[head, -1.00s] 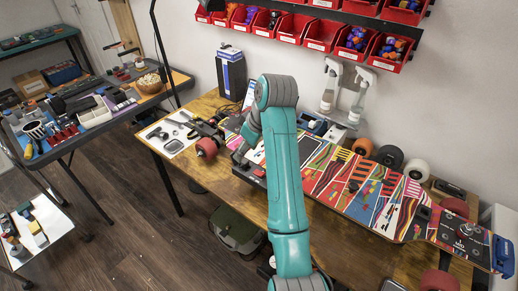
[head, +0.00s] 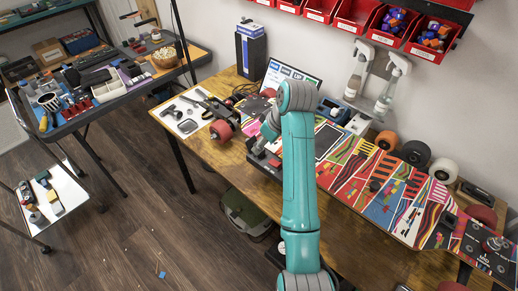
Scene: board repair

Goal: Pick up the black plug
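I cannot pick out the black plug for certain. A small dark piece (head: 375,186) lies on the colourful longboard (head: 410,190), and a black block (head: 440,233) sits near its right end. Both are too small to identify. My gripper (head: 260,149) is at the left part of the workbench, low over a dark flat item (head: 265,160) by the board's left end. My own arm covers part of this area. The fingers are too small and dark to show whether they are open or shut, or whether they hold anything.
The wooden workbench (head: 225,155) carries a red wheel (head: 221,131), a white tool sheet (head: 180,118), a laptop (head: 290,74), a black box (head: 250,50) and spray bottles (head: 388,85). Red bins (head: 355,15) hang above. A cluttered side table (head: 110,108) stands left, with open floor between.

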